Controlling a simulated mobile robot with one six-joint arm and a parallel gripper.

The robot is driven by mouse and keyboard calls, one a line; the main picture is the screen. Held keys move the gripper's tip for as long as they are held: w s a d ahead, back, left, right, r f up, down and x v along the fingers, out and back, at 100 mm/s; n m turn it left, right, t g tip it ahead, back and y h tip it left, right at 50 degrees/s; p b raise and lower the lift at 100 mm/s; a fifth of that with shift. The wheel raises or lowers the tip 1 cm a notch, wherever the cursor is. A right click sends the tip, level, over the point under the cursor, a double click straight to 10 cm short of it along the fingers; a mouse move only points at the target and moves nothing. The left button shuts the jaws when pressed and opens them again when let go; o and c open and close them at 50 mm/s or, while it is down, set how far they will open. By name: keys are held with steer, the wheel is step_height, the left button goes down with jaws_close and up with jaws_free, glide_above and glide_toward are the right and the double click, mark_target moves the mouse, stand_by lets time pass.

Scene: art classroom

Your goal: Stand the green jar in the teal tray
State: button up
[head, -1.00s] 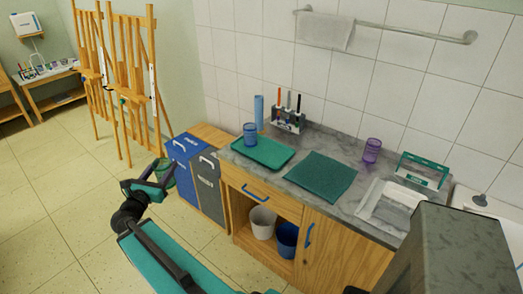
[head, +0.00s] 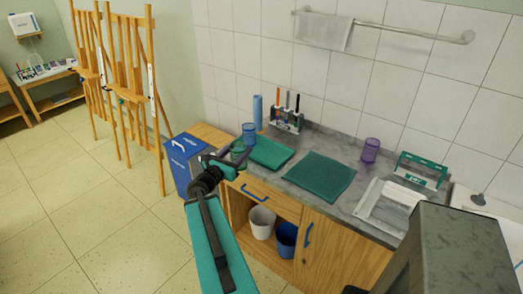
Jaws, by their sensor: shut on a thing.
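My gripper (head: 234,158) is shut on the green jar (head: 238,149), a see-through green cup partly hidden by the fingers. The jar looks roughly upright. In the picture it overlaps the left end of the teal tray (head: 273,154); I cannot tell its height above the tray or the counter edge. The tray lies flat on the grey counter. A blue jar (head: 249,130) stands at the tray's back left corner, just behind the green jar in the picture.
A dark teal mat (head: 319,177) lies right of the tray. A purple jar (head: 370,150) stands behind the mat. A marker holder (head: 286,123) and a blue cylinder (head: 258,111) stand along the wall. The tray's middle and right are clear.

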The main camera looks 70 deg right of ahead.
steer(key=s+d+m+g, duration=0.1)
steer(key=s+d, duration=0.2)
steer(key=s, duration=0.3)
steer(key=s+d+g, duration=0.1)
steer(key=s+d, duration=0.1)
steer(key=s, duration=0.5)
steer(key=s+d+m+g+y, duration=0.1)
steer(key=s+d, duration=0.2)
steer(key=s, duration=0.4)
steer(key=shift+s+d+f+m+g, duration=0.15)
steer(key=shift+d+f+m+g, duration=0.15)
steer(key=shift+g, duration=0.1)
steer(key=shift+d+f+b, duration=0.1)
steer(key=shift+f+b, duration=0.05)
steer(key=shift+b, duration=0.35)
steer(key=b, duration=0.3)
steer(key=shift+w+d+f, duration=0.1)
steer(key=shift+w+d, duration=0.2)
steer(key=shift+d, duration=0.05)
steer(key=w+d+b, duration=0.1)
steer(key=b, duration=0.9)
steer(key=shift+w, duration=0.25)
steer(key=w+d+p, duration=0.1)
steer(key=w+d, duration=0.7)
steer(key=w, duration=0.2)
steer(key=shift+d+f, duration=0.3)
steer(key=shift+f, duration=0.15)
steer(key=shift+f, duration=0.1)
steer(key=shift+f, duration=1.65)
